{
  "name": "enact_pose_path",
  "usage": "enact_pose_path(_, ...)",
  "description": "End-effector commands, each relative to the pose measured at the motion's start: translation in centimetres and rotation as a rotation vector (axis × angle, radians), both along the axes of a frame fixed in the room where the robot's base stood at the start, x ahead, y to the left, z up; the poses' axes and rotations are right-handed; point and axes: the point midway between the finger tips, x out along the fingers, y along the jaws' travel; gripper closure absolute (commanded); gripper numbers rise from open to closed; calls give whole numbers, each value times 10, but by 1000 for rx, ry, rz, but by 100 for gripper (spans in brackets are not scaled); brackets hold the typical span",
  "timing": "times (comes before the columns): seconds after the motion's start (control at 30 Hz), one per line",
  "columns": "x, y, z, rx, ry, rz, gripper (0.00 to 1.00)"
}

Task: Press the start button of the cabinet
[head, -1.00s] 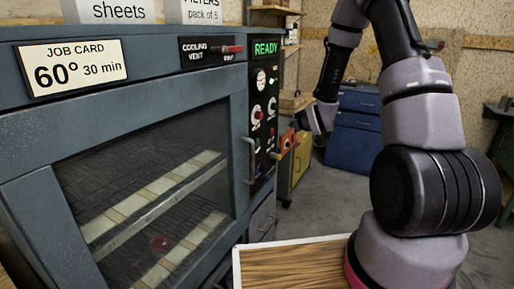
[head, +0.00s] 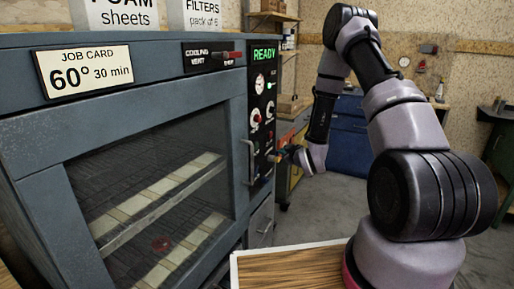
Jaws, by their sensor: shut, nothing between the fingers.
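The blue-grey cabinet (head: 30,170) fills the left of the head view, with a closed glass door (head: 150,185) and a vertical handle (head: 249,163). Its black control panel (head: 262,95) has a lit green READY display (head: 264,54), a round gauge (head: 260,82), knobs with red marks (head: 256,116) and small controls below. Which of these is the start button is too small to tell. My gripper (head: 278,155) is shut and empty, pointing left at the panel's lower right edge. Whether it touches the panel I cannot tell; it partly covers that area.
A job card (head: 84,71) reads 60° 30 min. A cooling vent slider (head: 228,55) with a red handle sits at the cabinet's top. A wooden board with a white edge (head: 290,268) lies in front.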

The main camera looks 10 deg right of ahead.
Motion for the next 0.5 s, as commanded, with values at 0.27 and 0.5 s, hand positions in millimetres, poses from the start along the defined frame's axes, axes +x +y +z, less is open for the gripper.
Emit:
enact_pose_path(0.27, 20, 29, 0, 2, -1, 1, 100)
enact_pose_path(0.5, 39, 54, 0, 1, -2, 1, 100)
